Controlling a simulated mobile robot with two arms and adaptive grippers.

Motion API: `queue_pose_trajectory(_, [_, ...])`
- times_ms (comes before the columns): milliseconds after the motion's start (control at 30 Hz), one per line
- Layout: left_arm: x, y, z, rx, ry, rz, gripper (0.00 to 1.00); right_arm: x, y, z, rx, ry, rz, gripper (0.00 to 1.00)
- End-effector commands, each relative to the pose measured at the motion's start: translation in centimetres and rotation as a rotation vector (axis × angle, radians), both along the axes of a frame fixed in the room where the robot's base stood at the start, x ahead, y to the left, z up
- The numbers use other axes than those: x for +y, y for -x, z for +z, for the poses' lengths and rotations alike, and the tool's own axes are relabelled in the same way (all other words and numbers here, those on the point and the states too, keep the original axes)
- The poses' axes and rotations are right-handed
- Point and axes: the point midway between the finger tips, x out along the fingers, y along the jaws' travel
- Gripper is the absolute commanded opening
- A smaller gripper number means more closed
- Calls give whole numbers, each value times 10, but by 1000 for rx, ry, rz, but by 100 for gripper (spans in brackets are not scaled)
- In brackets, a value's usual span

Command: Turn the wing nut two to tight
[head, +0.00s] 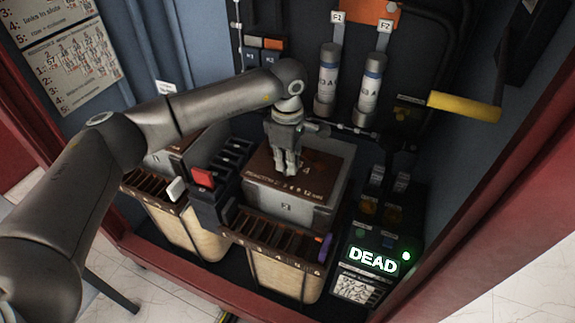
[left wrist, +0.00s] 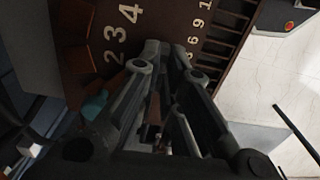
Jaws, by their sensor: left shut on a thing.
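My left gripper (head: 288,168) points down onto the brown numbered top board (head: 322,190) of the right-hand box. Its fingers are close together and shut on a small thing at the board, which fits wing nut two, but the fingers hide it. In the left wrist view the fingertips (left wrist: 168,50) meet the brown board (left wrist: 75,15) beside the white digits 2, 3 and 4. The nut itself does not show clearly in either view. My right gripper is in neither view.
Slotted racks (head: 275,238) line the front of the boxes. A lit "DEAD" display (head: 375,261) stands at the right. Two grey cylinders, one at the left (head: 327,85) and one at the right (head: 369,92), and a yellow handle (head: 464,106) are behind. Red cabinet framing bounds the space.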

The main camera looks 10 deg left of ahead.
Motion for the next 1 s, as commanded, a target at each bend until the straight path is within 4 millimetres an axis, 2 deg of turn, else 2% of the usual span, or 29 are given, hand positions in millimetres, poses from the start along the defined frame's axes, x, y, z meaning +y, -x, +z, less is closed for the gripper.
queue_pose_trajectory(533, [-1,0,0,1,2,-29,0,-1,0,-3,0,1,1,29])
queue_pose_trajectory(567, [-1,0,0,1,2,-29,10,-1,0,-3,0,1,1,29])
queue_pose_trajectory(700, [-1,0,0,0,2,-27,28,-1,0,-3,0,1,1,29])
queue_pose_trajectory(1000, [0,0,0,0,1,-26,29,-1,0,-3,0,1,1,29])
